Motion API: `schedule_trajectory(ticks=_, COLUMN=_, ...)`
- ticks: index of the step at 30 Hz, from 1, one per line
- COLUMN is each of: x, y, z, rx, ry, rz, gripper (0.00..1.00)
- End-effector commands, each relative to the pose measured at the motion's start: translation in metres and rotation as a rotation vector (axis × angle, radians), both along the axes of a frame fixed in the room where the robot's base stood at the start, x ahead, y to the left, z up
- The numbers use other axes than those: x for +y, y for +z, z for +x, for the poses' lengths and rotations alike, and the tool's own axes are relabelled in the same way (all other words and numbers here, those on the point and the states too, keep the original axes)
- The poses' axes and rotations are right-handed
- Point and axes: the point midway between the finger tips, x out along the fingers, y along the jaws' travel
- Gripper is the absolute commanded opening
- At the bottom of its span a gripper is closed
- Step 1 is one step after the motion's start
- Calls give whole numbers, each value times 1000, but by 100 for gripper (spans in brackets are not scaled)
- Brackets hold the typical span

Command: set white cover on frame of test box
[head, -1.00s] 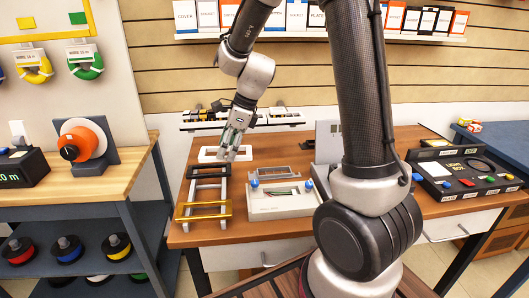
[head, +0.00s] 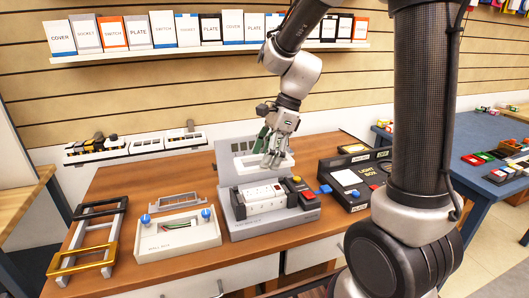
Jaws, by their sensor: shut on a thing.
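My gripper (head: 273,158) is shut on the white cover (head: 287,162), a thin rectangular plate with an opening, and holds it in front of the upright grey back panel. The test box (head: 234,211) is a grey unit on the wooden bench with that panel at its back. My fingers hide part of the cover.
The wall box (head: 178,245) with two blue knobs stands left, with a grey frame (head: 165,200) behind it. A rack with black, white and gold frames (head: 82,262) is at far left. The light box (head: 352,187) stands close on the right. A shelf of labelled cards hangs above.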

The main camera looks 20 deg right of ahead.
Motion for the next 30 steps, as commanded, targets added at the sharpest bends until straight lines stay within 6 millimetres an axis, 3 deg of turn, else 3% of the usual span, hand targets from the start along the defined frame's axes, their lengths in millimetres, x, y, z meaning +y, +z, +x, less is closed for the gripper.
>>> schedule_trajectory(ticks=18, x=0, y=-58, z=-2, rx=3, ry=22, rz=0, gripper=40)
schedule_trajectory(ticks=30, x=1, y=-67, z=-2, rx=0, ry=22, rz=0, gripper=40)
